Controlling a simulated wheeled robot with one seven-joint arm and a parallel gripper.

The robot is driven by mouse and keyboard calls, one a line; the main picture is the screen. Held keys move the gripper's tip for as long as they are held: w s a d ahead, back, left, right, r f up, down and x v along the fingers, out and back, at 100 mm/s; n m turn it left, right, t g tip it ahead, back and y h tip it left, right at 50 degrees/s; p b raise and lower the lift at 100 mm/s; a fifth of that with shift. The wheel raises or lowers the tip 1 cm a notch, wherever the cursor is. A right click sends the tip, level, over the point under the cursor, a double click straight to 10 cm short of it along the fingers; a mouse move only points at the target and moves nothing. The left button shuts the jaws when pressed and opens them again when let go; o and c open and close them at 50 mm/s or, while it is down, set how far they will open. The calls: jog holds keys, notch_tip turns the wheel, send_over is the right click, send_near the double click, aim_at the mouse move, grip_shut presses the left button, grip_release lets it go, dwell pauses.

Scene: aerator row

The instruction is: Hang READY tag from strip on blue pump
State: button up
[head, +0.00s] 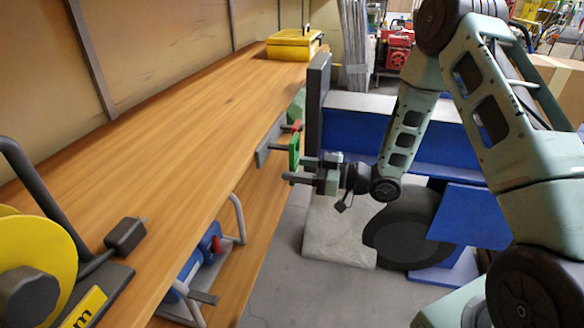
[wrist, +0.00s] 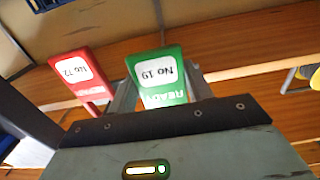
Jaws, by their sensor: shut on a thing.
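The green READY tag (head: 294,153) is between the fingers of my gripper (head: 303,171), beside the bench's front edge. In the wrist view the green tag (wrist: 160,76) reads "READY" and "No 19", upside down, and my gripper (wrist: 162,92) is shut on it. The grey strip (head: 266,146) is fixed at the bench edge, just left of the tag. I cannot tell whether the tag still touches it. The blue pump (head: 190,265) with a grey tube frame stands below the bench edge, lower left of my gripper, partly hidden by the bench top.
A red tag (wrist: 79,72) marked "No 12" is beside the green one. A dark upright panel (head: 317,103) stands close behind my gripper. A yellow case (head: 294,45) and a yellow reel (head: 35,260) sit on the bench (head: 170,130); its middle is clear.

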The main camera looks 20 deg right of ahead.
jog(key=shift+v, duration=2.7)
